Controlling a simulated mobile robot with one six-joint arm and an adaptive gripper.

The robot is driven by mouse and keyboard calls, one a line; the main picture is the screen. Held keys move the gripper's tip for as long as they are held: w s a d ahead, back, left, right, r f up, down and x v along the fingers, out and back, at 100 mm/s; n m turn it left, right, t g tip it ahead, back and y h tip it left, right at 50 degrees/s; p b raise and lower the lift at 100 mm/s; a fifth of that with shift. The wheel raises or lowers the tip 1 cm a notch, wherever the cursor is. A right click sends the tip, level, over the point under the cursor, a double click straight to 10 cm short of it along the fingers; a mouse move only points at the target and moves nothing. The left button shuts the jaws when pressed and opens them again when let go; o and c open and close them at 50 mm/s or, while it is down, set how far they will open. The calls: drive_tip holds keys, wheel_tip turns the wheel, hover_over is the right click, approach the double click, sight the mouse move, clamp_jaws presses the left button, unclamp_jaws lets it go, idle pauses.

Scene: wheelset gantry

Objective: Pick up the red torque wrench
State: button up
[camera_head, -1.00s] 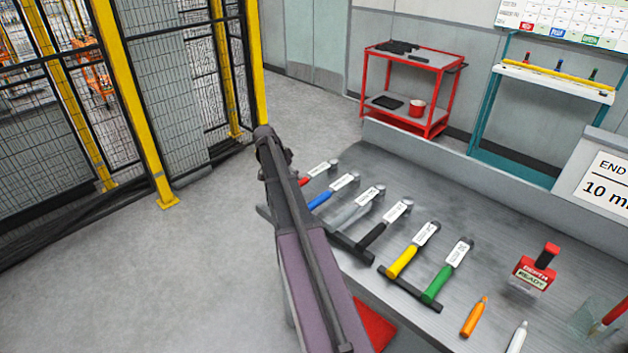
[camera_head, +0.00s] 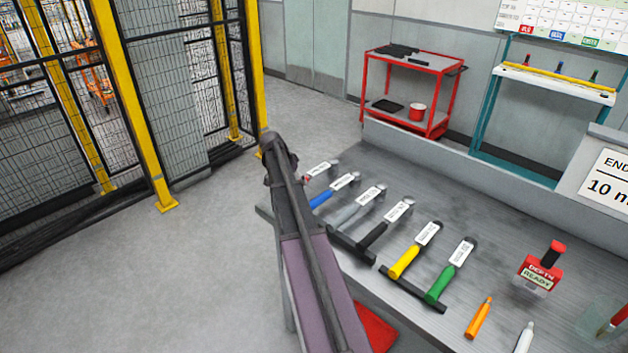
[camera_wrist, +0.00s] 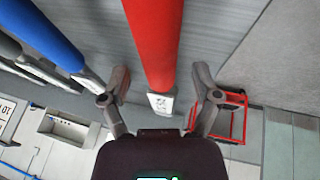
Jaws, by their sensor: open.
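The red torque wrench (camera_wrist: 155,40) shows large in the wrist view, its red handle running from the top edge down to a pale label (camera_wrist: 160,104). My gripper (camera_wrist: 159,84) is open, with one finger on each side of the wrench and visible gaps to both. I cannot tell how far the fingers are above it. In the head view, the red wrench (camera_head: 318,170) shows mainly its label and head at the far left of the row; my arm hides most of its handle. My gripper is hidden in that view.
The blue wrench (camera_head: 331,191) lies close beside the red one and also shows in the wrist view (camera_wrist: 45,35). Grey, black, yellow and green wrenches continue the row on the grey bench (camera_head: 480,225). A red cart (camera_head: 410,90) stands behind, and yellow-posted fencing (camera_head: 140,110) stands at left.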

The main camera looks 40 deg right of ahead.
drive_tip(key=shift+b+x, duration=0.6)
drive_tip(key=shift+x, duration=0.4)
clamp_jaws()
